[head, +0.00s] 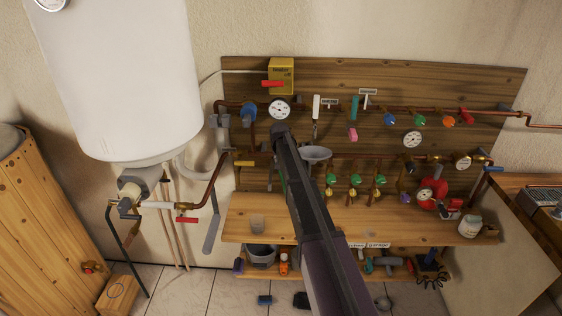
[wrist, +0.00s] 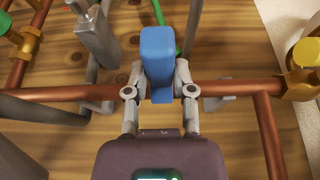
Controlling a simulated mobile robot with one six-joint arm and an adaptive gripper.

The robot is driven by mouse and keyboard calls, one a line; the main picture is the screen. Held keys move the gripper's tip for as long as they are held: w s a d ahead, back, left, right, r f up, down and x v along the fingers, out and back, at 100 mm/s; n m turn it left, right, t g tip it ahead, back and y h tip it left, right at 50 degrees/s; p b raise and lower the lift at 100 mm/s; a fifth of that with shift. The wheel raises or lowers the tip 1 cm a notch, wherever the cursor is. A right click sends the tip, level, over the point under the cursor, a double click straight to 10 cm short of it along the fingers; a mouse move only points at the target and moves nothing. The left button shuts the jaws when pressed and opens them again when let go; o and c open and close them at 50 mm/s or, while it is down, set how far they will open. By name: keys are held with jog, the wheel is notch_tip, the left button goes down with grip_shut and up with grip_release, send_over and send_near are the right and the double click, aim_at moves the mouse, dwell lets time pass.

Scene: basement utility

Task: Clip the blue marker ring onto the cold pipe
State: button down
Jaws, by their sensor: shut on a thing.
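In the wrist view my gripper (wrist: 158,75) is shut on a blue block-like piece (wrist: 157,48), which I take to be the blue marker ring. Its opening is not visible from this side. A horizontal copper pipe (wrist: 62,93) runs left and right of the fingers, and the gripper and blue piece cover its middle. I cannot tell whether the piece touches the pipe or is around it. I cannot read which pipe is the cold one. In the head view my arm reaches the board's left part and hides the blue piece.
The wooden board (head: 340,75) carries several valves, gauges and copper pipes. A white tank (head: 125,70) hangs at the left. In the wrist view a grey fitting (wrist: 97,35) and a brass fitting (wrist: 301,84) flank the gripper.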

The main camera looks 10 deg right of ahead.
jog(key=shift+w+d, duration=0.1)
jog(key=shift+w, duration=0.35)
jog(key=shift+c, duration=1.9)
grip_release()
jog(key=shift+s+a, duration=0.3)
jog(key=shift+s, duration=0.75)
jog(key=shift+s+a, duration=0.25)
jog(key=shift+s, duration=0.75)
jog(key=s+d+f+b, duration=0.4)
jog(key=s+f+b, duration=0.4)
jog(key=s, duration=0.2)
jog(key=s+d+f+b, duration=0.4)
jog(key=s+f+b, duration=0.3)
jog(key=s, duration=0.4)
jog(key=shift+s+f+b, duration=0.2)
jog(key=shift+f+b, duration=0.15)
